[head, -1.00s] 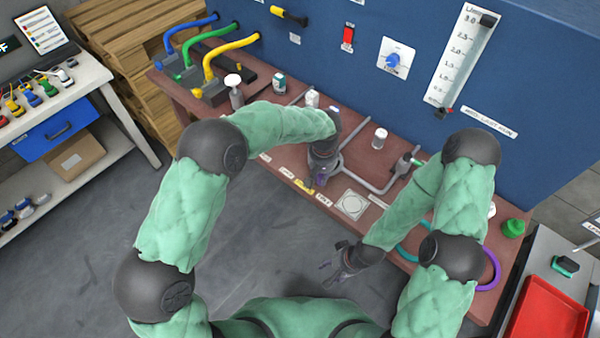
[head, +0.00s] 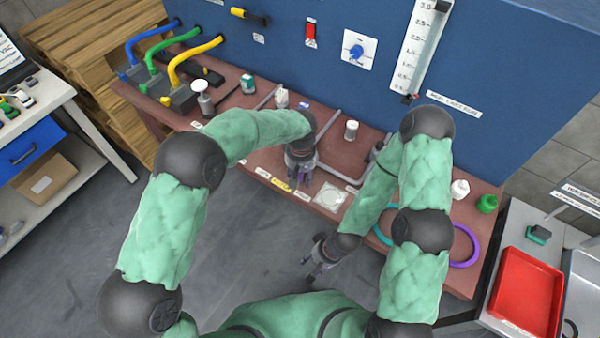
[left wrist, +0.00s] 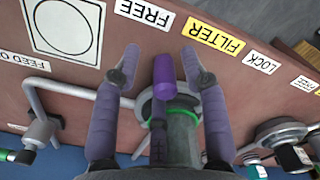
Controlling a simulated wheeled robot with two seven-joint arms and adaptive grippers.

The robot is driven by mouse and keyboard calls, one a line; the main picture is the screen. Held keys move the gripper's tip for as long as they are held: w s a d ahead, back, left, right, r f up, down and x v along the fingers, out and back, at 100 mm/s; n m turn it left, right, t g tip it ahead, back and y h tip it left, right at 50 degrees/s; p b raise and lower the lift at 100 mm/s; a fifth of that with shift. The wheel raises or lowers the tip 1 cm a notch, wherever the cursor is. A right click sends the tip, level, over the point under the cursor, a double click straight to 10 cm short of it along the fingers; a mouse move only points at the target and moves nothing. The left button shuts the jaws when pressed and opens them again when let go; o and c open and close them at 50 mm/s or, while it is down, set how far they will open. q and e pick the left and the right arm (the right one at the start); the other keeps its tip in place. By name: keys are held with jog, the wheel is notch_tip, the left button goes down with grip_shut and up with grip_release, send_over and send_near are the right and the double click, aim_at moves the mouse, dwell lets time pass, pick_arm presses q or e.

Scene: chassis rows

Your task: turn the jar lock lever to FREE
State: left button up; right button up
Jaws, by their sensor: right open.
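The lever's purple handle (left wrist: 164,78) shows in the left wrist view, above a grey jar fitting with a green ring (left wrist: 185,116). It points toward the label edge, between the white FREE label (left wrist: 146,14) and the yellow FILTER label (left wrist: 213,36). The LOCK label (left wrist: 262,62) lies farther right. My left gripper (left wrist: 160,58) is open, a finger on each side of the handle, with gaps visible on both sides. In the head view my left gripper (head: 298,178) hides the lever. My right gripper (head: 309,277) is open and empty, over the floor before the bench.
The brown bench (head: 330,120) carries grey pipes, a white-capped jar (head: 351,130) and a square white plate (head: 331,197). A blue panel (head: 280,60) rises behind. Purple (head: 465,246) and teal rings lie right, near a red tray (head: 526,290).

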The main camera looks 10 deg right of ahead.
pick_arm(q)
jog(key=shift+w+r, duration=0.2)
jog(key=shift+r, duration=0.3)
notch_tip(320, 180, up, 11)
jog(key=shift+r, duration=0.1)
dwell(0.4)
